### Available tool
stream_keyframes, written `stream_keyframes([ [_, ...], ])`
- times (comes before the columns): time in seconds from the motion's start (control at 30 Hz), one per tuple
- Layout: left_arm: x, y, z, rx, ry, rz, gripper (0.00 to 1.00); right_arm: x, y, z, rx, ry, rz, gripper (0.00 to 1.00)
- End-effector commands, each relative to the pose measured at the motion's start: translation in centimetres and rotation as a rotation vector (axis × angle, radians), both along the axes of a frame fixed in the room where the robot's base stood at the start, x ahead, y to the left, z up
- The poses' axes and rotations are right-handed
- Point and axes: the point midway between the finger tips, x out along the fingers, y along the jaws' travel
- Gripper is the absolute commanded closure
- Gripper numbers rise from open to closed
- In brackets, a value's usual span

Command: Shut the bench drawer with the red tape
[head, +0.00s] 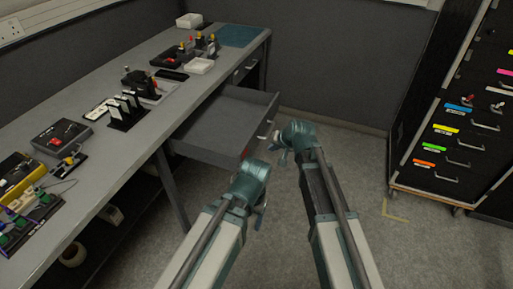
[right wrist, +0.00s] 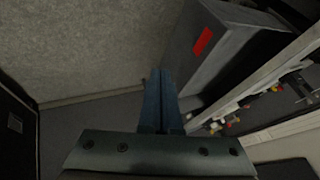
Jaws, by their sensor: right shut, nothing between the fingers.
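The bench drawer (head: 222,118) is pulled well out from under the bench, and its grey tray looks empty. Red tape (right wrist: 203,41) shows on the drawer's grey front in the right wrist view. In the head view a small bit of the red tape (head: 246,153) shows low on the front, just above my left wrist. My right gripper (head: 277,143) is by the drawer's front, near its handle. In the right wrist view its blue fingers (right wrist: 159,98) are together with nothing between them. My left gripper (head: 260,208) is below the drawer front in the picture, mostly hidden behind its own wrist.
The grey bench (head: 130,120) holds several racks, trays and small tools. A bench leg (head: 172,190) stands left of the drawer. The floor between drawer and cabinet is clear.

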Motion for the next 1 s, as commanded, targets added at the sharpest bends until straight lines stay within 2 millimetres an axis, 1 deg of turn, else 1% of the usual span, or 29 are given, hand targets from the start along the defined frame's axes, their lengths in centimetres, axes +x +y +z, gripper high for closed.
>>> stream_keyframes([
  [0.07,0.0,0.0,-0.1,0.0,0.0,0.0,0.29,0.0,0.0,-0.1,0.0,0.0,0.0,1.0],
  [0.17,0.0,0.0,-0.8,0.0,0.0,0.0,0.29,0.4,0.2,-0.8,0.0,0.001,0.001,1.0],
  [0.6,0.0,0.0,-7.0,0.0,0.0,0.0,0.29,4.1,2.7,-7.0,-0.002,0.001,0.002,1.0],
  [0.77,0.0,0.0,-8.9,0.0,0.0,0.0,0.29,5.3,3.5,-8.9,-0.002,0.001,0.002,1.0],
  [0.8,0.0,0.0,-8.1,0.0,0.0,0.0,0.29,5.5,4.3,-8.1,-0.002,0.0,0.004,1.0],
  [0.9,0.0,0.0,-8.0,0.0,0.0,0.0,0.29,5.8,5.6,-8.0,-0.002,0.0,0.004,1.0],
  [1.0,0.0,0.0,-8.0,0.0,0.0,0.0,0.29,6.1,6.4,-8.0,-0.002,0.0,0.002,1.0],
])
